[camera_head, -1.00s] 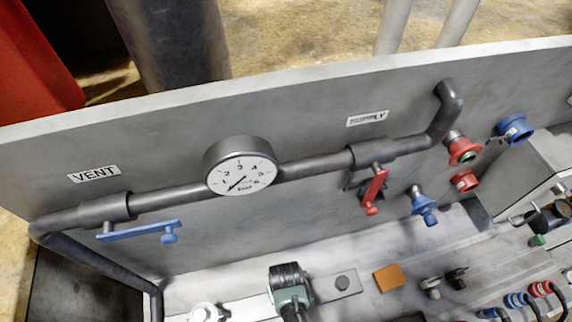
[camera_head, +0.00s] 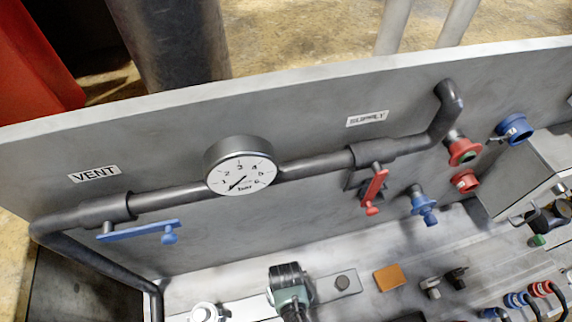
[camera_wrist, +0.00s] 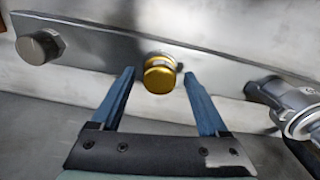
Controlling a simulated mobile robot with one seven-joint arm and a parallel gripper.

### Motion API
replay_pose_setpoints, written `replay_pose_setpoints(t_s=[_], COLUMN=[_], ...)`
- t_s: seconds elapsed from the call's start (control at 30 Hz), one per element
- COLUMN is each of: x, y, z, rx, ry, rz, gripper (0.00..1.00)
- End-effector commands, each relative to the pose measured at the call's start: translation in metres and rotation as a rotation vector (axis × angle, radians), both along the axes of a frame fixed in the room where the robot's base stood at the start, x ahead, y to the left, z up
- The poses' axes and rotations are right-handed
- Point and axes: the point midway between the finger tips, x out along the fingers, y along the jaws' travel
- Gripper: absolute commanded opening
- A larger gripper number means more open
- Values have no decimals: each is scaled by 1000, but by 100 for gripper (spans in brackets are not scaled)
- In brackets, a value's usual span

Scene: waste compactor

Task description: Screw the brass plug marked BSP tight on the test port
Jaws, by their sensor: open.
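A round golden brass plug (camera_wrist: 160,79) sits on a flat metal bar (camera_wrist: 95,45) in the wrist view, with a steel collar around its far side. Its marking cannot be read. My gripper (camera_wrist: 160,72) is open, with one blue finger to each side of the plug and a visible gap on both sides. In the head view my gripper (camera_head: 289,286) is over the bar at the bottom centre and hides the plug. Whether the plug is seated fully cannot be told.
A steel plug (camera_wrist: 38,46) and a steel fitting (camera_wrist: 297,104) flank the brass plug. Behind stand a pressure gauge (camera_head: 241,173), a blue vent lever (camera_head: 140,231) and a red supply lever (camera_head: 374,190). An orange block (camera_head: 389,278) lies right of the bar.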

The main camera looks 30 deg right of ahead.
Motion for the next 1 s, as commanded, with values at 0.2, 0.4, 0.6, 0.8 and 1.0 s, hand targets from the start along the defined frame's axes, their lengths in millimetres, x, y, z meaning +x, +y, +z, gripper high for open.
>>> replay_pose_setpoints(t_s=[0.2, 0.4, 0.6, 0.8, 1.0], x=[0, 0, 1, 1, 1], y=[0, 0, 0, 0, 0], z=[1, 0, 0, 0, 0], rx=[0, 0, 0, 0, 0], ry=[0, 0, 0, 0, -1], rz=[269, 399, 569, 794, 886], gripper=[78, 78, 78, 78, 78])
